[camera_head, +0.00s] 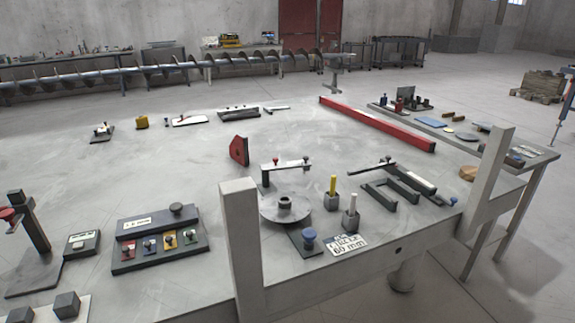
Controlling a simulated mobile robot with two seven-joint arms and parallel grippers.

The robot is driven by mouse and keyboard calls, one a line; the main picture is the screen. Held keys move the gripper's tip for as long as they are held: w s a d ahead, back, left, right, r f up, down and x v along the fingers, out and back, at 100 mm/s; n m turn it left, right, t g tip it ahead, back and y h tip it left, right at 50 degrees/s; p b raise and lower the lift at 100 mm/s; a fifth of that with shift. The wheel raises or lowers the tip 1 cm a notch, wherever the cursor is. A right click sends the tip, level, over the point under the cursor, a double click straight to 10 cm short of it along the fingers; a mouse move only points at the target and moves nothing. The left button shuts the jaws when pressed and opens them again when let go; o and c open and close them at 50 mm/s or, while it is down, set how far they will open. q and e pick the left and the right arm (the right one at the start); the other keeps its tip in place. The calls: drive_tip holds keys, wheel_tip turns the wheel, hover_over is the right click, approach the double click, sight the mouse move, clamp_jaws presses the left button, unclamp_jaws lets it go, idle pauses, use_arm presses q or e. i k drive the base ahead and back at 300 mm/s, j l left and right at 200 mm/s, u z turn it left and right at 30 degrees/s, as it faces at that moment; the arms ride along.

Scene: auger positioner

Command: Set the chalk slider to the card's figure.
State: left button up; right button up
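A small white card (349,245) lies near the table's front edge. Its lower line seems to read "60 mm"; the upper line is too small to read. A grey round plate (270,212) with a central hub stands left of the card. Behind it, a pale horizontal bar (290,166) on a dark upright carries a red knob (276,161) and a darker one at its right end. I cannot tell which part is the chalk slider. Dark blocks hold a yellow stick (333,185) and a white stick (352,202). Neither gripper is in view.
Grey posts (243,250) (489,180) rise at the front edge. A blue-knobbed plate (308,240) lies beside the card. A dark panel with coloured tiles (160,246) is at left. Dark brackets (392,190) lie at right. A long red beam (376,124) lies behind. The table middle is mostly clear.

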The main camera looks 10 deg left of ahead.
sight(307, 167)
drive_tip(key=i+l, duration=0.6)
drive_tip(key=l, duration=0.25)
drive_tip(key=i+l, duration=0.3)
drive_tip(key=l+u, duration=0.05)
drive_tip(key=l, duration=0.05)
